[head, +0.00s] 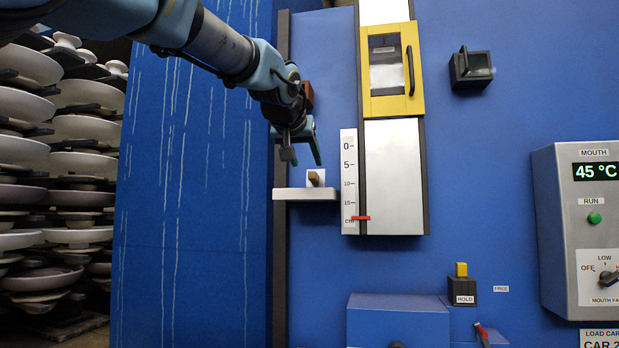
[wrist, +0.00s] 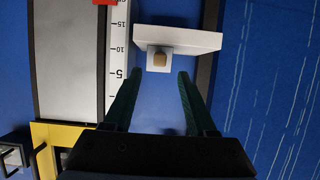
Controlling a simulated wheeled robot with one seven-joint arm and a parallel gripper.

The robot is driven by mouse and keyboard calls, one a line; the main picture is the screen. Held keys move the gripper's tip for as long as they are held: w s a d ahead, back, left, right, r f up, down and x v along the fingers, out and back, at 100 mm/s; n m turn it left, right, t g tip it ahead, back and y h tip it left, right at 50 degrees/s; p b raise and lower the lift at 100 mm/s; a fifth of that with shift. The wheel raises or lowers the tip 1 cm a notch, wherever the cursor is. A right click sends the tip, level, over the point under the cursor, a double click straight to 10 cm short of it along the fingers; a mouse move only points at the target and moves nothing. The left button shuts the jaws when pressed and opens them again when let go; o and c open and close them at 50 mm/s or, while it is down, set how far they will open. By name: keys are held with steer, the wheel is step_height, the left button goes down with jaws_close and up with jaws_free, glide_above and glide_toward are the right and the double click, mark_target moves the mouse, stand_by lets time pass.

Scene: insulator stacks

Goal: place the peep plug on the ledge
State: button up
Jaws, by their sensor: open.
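The peep plug, a white square block with a tan knob (head: 314,178), sits upright on the white ledge (head: 290,194), right of the ledge's middle. In the wrist view, which shows the scene upside down, the plug (wrist: 151,65) rests against the ledge (wrist: 205,42), just beyond the fingertips and roughly between their lines. My gripper (head: 303,156) is open and empty, just above the plug in the head view. Both dark green fingers (wrist: 156,76) show apart in the wrist view. I see no finger touching the plug. I cannot tell the exact depth gap.
A scale (head: 348,160) with a red pointer (head: 361,218) stands right of the ledge. Beside it is a silver panel (head: 393,180) under a yellow-framed door (head: 411,104). A dark vertical post (head: 281,240) runs at the ledge's left. The blue wall below the ledge is clear.

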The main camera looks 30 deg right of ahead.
steer(key=shift+b+v, duration=0.45)
steer(key=shift+v, duration=1.75)
steer(key=w+a+f+n+g+y, duration=0.1)
steer(key=w+a+f+y, duration=0.15)
steer(key=a+f, duration=0.5)
steer(key=w+a+f+n+g+y, duration=0.15)
steer(key=w+a+f, duration=0.25)
steer(key=f, duration=0.7)
steer(key=w+a+f+n+y, duration=0.1)
steer(key=w+a+f+y, duration=0.15)
steer(key=a+f, duration=0.45)
steer(key=s+a+f+n+g, duration=0.1)
steer(key=s+a+f+g, duration=0.1)
steer(key=s+a+f, duration=0.3)
steer(key=s+a+f+n+g+y, duration=0.1)
steer(key=s+a+f, duration=0.3)
steer(key=a+f, duration=0.4)
steer(key=s+a+f+n+g+y, duration=0.1)
steer(key=s+a+f, duration=0.4)
steer(key=f, duration=0.8)
steer(key=shift+s+a+f+n+g, duration=0.3)
steer(key=shift+a+n+g, duration=0.15)
steer(key=shift+a+g, duration=0.6)
steer(key=shift+a+r+y, duration=0.1)
steer(key=shift+y, duration=0.15)
